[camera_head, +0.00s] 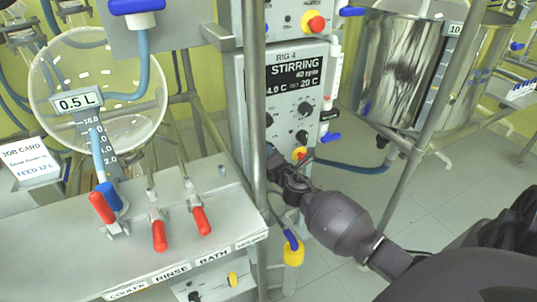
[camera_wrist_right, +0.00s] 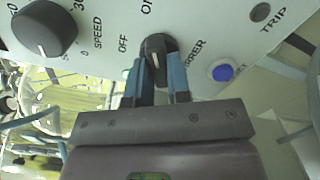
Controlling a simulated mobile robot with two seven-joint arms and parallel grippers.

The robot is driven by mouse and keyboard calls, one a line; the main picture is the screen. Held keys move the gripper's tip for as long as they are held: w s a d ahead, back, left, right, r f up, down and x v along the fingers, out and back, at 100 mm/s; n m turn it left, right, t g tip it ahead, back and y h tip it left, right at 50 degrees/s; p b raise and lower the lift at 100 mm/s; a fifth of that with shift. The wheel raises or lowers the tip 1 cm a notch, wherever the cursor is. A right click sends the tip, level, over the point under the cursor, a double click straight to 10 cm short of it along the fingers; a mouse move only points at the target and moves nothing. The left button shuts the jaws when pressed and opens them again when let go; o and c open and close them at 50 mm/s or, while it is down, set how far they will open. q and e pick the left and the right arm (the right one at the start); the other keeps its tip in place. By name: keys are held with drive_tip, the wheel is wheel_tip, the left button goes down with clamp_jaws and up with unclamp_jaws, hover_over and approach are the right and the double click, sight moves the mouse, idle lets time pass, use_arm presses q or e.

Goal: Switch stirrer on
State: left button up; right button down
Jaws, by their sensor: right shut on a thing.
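The RIG 4 control panel (camera_head: 292,95) has a display (camera_head: 294,74) reading STIRRING and 40 rpm. In the right wrist view, the black stirrer switch knob (camera_wrist_right: 156,46) sits between the OFF and ON labels, with a partly hidden label beside it. My right gripper (camera_wrist_right: 160,75) is shut on this knob, one blue finger on each side. In the head view the right gripper (camera_head: 279,163) reaches the lower part of the panel, partly behind a metal post, and the knob is hidden. My left gripper is not in view.
A black SPEED knob (camera_wrist_right: 44,27) and a blue button (camera_wrist_right: 222,72) flank the switch. A vertical metal post (camera_head: 259,110) stands close before the panel. A bench with red-handled valves (camera_head: 159,231) is at the left. Steel vessels (camera_head: 403,70) stand at the right.

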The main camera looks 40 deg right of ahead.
idle(0.4)
drive_tip(key=c, duration=1.1)
unclamp_jaws()
drive_tip(key=shift+o, duration=0.2)
drive_tip(key=shift+s, duration=0.15)
drive_tip(key=p+v, duration=0.1)
drive_tip(key=v, duration=0.9)
drive_tip(key=shift+s, duration=0.3)
